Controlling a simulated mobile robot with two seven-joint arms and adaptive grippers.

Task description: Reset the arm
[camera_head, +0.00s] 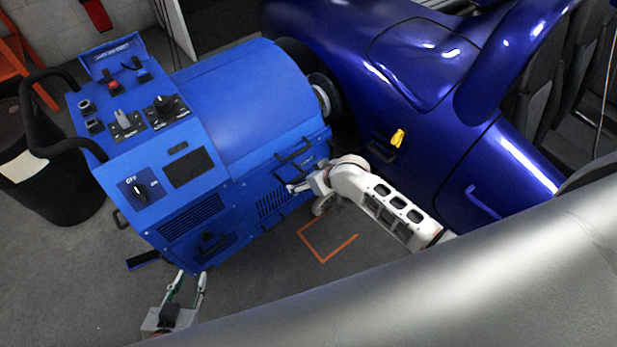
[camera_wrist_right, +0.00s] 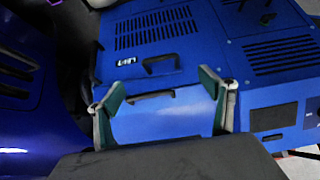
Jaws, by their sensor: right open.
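My left gripper (camera_head: 191,275) is at the bottom left of the head view. Its two green-padded fingers stand apart and empty, just in front of the lower front of the blue dynamometer machine (camera_head: 235,105). My right arm (camera_head: 385,205) reaches in from the right. My right gripper (camera_head: 303,198) is beside the machine's right lower side, seen small. In the right wrist view my right gripper (camera_wrist_right: 165,92) is open, with nothing held. A black handle (camera_wrist_right: 152,95) on the blue machine shows between its fingers, and a second handle (camera_wrist_right: 160,63) lies just beyond. Contact cannot be told.
A dark blue car body (camera_head: 430,85) with a yellow piece (camera_head: 397,138) stands close on the right. A black bin (camera_head: 50,190) stands at the left. Orange corner marks (camera_head: 322,258) lie on the grey floor. A large grey surface covers the lower right foreground.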

